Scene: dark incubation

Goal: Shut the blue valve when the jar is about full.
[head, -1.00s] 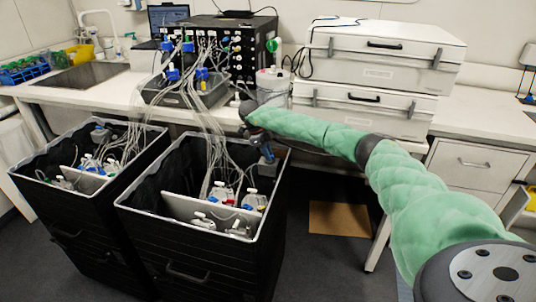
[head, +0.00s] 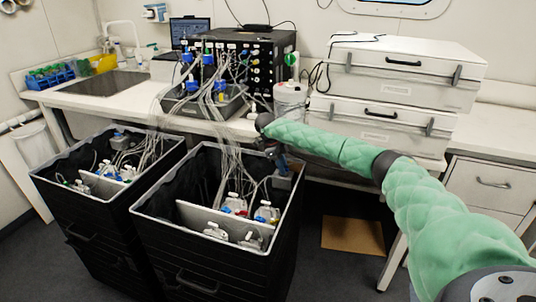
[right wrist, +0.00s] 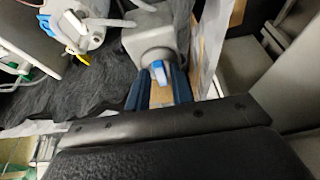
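The blue valve (right wrist: 158,72) shows in the right wrist view as a small blue and white handle on a round grey fitting of a grey box. The box also shows in the head view (head: 284,181), inside the right corner of the nearer black crate. My right gripper (right wrist: 158,93) points at the valve. Its two blue fingers stand apart, one on each side of the handle, with no clear contact. My left gripper is not in view.
Two black crates (head: 215,268) hold several capped bottles (head: 234,204) and many thin tubes. The tubes run up to a black instrument (head: 262,62) on the bench. White cases (head: 392,75) are stacked at right. Cardboard (head: 352,235) lies on the floor.

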